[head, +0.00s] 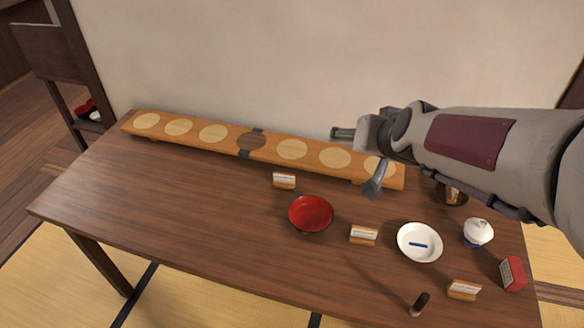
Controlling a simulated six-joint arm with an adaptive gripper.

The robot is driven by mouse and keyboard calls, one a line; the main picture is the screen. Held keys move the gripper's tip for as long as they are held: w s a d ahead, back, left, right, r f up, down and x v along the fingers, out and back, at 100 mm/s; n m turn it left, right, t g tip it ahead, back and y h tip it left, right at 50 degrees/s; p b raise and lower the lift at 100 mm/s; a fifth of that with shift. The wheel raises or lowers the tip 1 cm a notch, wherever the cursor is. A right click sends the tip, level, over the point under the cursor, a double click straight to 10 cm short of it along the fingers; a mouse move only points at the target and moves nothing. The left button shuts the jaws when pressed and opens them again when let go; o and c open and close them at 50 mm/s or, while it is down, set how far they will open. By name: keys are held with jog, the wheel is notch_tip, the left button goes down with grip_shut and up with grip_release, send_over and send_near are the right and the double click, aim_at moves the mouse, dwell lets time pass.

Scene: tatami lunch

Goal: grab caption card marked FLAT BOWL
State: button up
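Several small caption cards in wooden holders stand on the table. One card (284,181) is behind the red bowl, another card (363,235) is between the red bowl and the white dish, and a third card (463,290) is near the front right. Their lettering is too small to read, so I cannot tell which is marked FLAT BOWL. My gripper (357,158) is open and appears empty. Its fingers are spread above the right part of the long wooden board, apart from the cards.
The long board (270,144) with round pale spots runs along the wall. On the table (180,210) are a red bowl (311,214), white dish (419,243), white rounded item (478,232), red box (513,273) and dark peg (420,303).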

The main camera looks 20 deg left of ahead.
jog(key=w+a+f+t, duration=0.1)
jog(key=w+a+f, duration=0.3)
jog(key=w+a, duration=0.25)
jog(key=t+h, duration=0.1)
jog(key=t, duration=0.1)
send_over(284, 178)
jog(key=s+d, duration=0.3)
jog(key=s, duration=0.2)
notch_tip(284, 178, down, 17)
jog(key=shift+m+t+h, duration=0.3)
jog(key=shift+t+h, duration=0.4)
jog(key=shift+h, duration=0.2)
jog(key=a+f, duration=0.1)
jog(key=f, duration=0.2)
jog(key=s+f, duration=0.1)
jog(key=f, duration=0.2)
jog(key=s+a+f, duration=0.1)
jog(key=f, duration=0.3)
jog(key=shift+a, duration=0.3)
jog(key=shift+x, duration=1.3)
jog(key=shift+w, duration=0.1)
jog(key=shift+x, duration=2.55)
